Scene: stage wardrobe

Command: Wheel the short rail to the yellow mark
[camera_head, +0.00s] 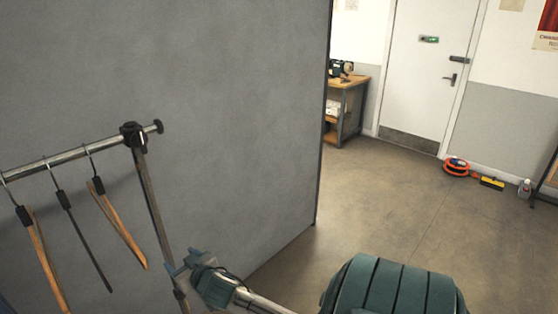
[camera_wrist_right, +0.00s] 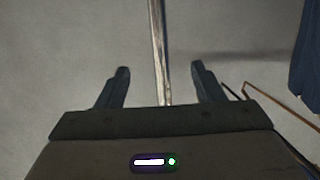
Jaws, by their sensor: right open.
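The clothes rail (camera_head: 70,158) stands at the left in the head view, with a metal top bar and an upright post (camera_head: 153,205) under a black corner joint. Its base is out of view. My right gripper (camera_head: 178,263) is open beside the lower visible part of the post. In the right wrist view the post (camera_wrist_right: 158,45) runs between the two open fingers, with gaps on both sides. I cannot make out a yellow floor mark. My left gripper is not in view.
Several hangers (camera_head: 118,222) hang from the bar. A large grey partition (camera_head: 235,110) stands behind the rail. Open floor (camera_head: 390,200) lies to its right, towards a white door (camera_head: 425,70). A workbench (camera_head: 347,90), an orange cable reel (camera_head: 456,166) and a yellow-black object (camera_head: 491,183) stand near the walls.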

